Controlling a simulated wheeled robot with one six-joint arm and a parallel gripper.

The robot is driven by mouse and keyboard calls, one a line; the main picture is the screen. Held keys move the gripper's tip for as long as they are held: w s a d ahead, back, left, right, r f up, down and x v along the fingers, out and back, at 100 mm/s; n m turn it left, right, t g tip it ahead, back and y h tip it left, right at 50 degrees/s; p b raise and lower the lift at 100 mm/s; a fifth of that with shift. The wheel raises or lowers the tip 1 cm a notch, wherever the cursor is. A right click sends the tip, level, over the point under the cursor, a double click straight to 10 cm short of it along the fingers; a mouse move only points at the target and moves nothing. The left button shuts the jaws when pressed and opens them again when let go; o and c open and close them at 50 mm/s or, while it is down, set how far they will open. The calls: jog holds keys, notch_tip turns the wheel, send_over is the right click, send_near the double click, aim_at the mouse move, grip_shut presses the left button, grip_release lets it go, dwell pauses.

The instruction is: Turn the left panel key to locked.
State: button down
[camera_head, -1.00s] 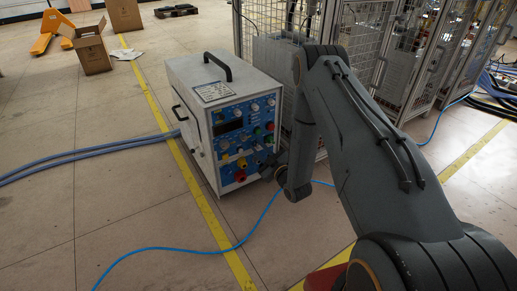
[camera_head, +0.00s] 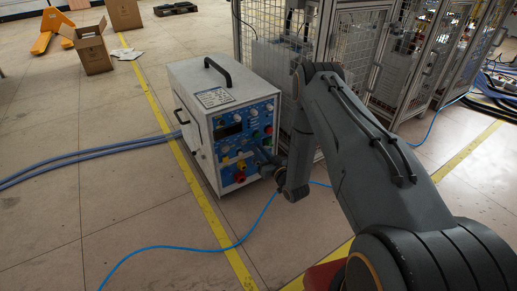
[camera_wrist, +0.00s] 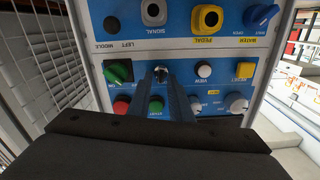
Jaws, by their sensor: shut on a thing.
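In the head view my gripper (camera_head: 263,156) is small and dark against the lower right of the panel, and the key there is hidden.
Beside the key are a green knob (camera_wrist: 118,72), a red button (camera_wrist: 121,106) and a white VIEW button (camera_wrist: 204,69). A wire-mesh fence (camera_head: 268,35) stands right behind the cabinet. A blue cable (camera_head: 190,249) lies on the floor in front.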

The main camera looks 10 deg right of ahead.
jog(key=shift+d+m+p, duration=0.15)
jog(key=shift+m+p, duration=0.45)
jog(key=shift+m, duration=1.2)
jog(key=shift+f, duration=0.1)
jog(key=c, duration=1.6)
grip_release()
jog(key=shift+s, duration=0.1)
jog(key=p+v, duration=0.2)
jog(key=v, duration=0.5)
jog(key=shift+s+d, duration=0.15)
jog(key=shift+s, duration=0.1)
